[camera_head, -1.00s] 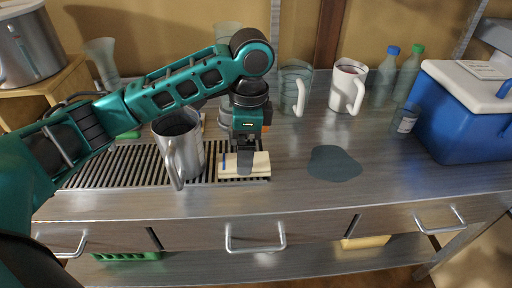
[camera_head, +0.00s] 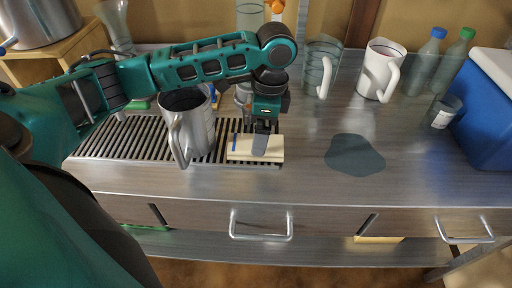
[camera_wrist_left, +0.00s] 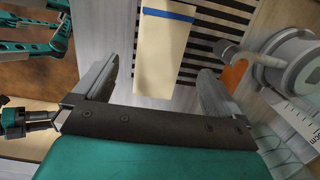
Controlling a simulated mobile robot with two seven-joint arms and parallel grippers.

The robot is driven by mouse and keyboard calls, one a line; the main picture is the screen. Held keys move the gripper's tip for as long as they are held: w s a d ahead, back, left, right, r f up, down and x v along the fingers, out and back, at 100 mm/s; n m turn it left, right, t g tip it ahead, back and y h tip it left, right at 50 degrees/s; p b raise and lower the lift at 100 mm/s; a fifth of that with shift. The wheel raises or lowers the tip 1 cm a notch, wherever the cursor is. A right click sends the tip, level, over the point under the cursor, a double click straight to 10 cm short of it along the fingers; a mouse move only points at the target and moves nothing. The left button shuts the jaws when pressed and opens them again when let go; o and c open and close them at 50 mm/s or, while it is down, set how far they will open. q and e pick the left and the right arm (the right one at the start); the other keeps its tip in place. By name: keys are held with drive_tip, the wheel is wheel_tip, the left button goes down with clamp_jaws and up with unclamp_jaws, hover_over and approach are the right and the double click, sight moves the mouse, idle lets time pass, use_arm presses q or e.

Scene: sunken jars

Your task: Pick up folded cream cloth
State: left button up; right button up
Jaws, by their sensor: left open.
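The folded cream cloth (camera_head: 240,148) is a flat pale rectangle with a blue stripe near its left end. It lies on the right end of the slatted drain grate, partly past its edge. My left gripper (camera_head: 261,140) points down over the right part of the cloth and hides some of it. In the left wrist view the cloth (camera_wrist_left: 160,55) reaches between the two open fingers (camera_wrist_left: 155,85), with nothing gripped. Whether the fingertips touch it cannot be told.
A metal pitcher (camera_head: 190,125) stands on the grate close left of the cloth. A dark puddle-like patch (camera_head: 354,155) lies to the right. A white mug (camera_head: 378,72), a clear jug (camera_head: 319,68), bottles (camera_head: 424,65) and a blue cooler (camera_head: 488,125) stand behind and right.

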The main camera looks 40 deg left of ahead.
use_arm(q)
drive_tip(key=f, duration=0.4)
drive_tip(key=shift+s+a+b, duration=0.25)
drive_tip(key=shift+a+b, duration=0.1)
drive_tip(key=shift+b, duration=0.05)
use_arm(e)
drive_tip(key=shift+w+a, duration=0.3)
drive_tip(key=shift+w, duration=0.1)
use_arm(q)
drive_tip(key=shift+c, duration=0.4)
drive_tip(key=c, duration=1.1)
use_arm(e)
drive_tip(key=shift+d, duration=0.15)
use_arm(q)
wheel_tip(320, 180, up, 20)
drive_tip(key=p, duration=0.5)
drive_tip(key=shift+p, duration=0.35)
use_arm(e)
drive_tip(key=r, duration=0.4)
drive_tip(key=shift+s+d+r, duration=0.25)
drive_tip(key=shift+s+d, duration=0.1)
